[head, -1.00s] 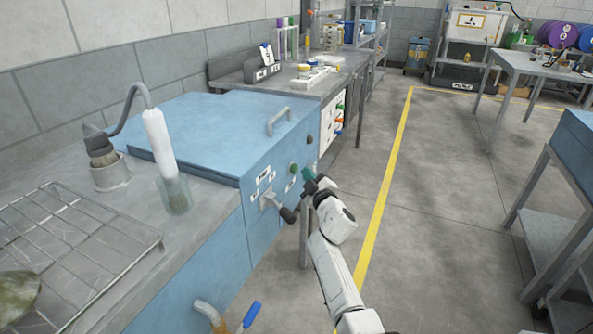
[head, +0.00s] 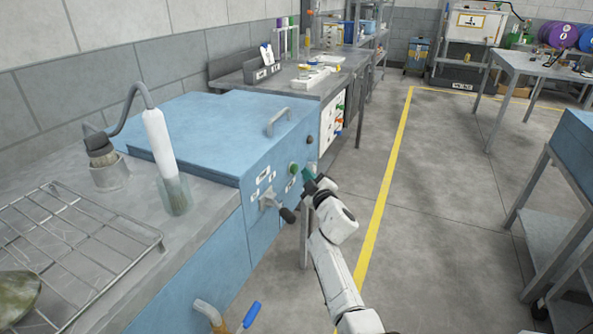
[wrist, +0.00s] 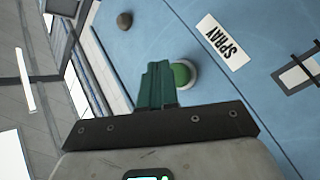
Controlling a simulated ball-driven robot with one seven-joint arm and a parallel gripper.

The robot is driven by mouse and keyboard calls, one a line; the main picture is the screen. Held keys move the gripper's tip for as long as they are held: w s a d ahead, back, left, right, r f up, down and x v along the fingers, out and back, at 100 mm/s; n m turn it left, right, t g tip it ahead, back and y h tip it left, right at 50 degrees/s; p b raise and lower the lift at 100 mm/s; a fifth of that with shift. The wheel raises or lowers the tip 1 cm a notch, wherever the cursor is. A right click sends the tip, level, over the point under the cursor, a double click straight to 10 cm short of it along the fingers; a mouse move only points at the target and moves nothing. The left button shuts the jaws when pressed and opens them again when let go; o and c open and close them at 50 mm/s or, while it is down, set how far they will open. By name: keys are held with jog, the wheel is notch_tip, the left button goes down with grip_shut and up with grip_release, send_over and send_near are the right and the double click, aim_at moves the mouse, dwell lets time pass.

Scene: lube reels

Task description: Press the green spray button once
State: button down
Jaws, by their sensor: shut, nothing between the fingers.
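The green spray button (wrist: 181,75) sits in a pale ring on the blue cabinet front, beside a white SPRAY label (wrist: 221,42) in the wrist view. The button also shows in the head view (head: 293,169), on the cabinet's front panel. My gripper (wrist: 157,68) has teal fingers, shut and empty. In the wrist view the fingers overlap the button's left edge; I cannot tell whether they touch it. In the head view my gripper (head: 308,174) is just right of the button, close to the panel.
The blue cabinet (head: 215,130) has a lid handle (head: 278,120) on top. A lever with a dark knob (head: 287,214) sticks out below the button. A wire rack (head: 75,240) lies on the counter at left. Open floor lies to the right.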

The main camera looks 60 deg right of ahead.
jog(key=shift+w, duration=0.15)
jog(key=shift+w, duration=0.3)
jog(key=shift+w+a+b, duration=0.1)
jog(key=shift+w+b, duration=0.4)
jog(key=shift+b, duration=0.05)
dwell(0.9)
jog(key=shift+s, duration=0.1)
jog(key=shift+s+p, duration=0.7)
jog(key=shift+s, duration=0.15)
jog(key=s+p, duration=0.2)
jog(key=s, duration=0.1)
jog(key=s+d+p, duration=0.1)
jog(key=s, duration=0.1)
dwell(0.5)
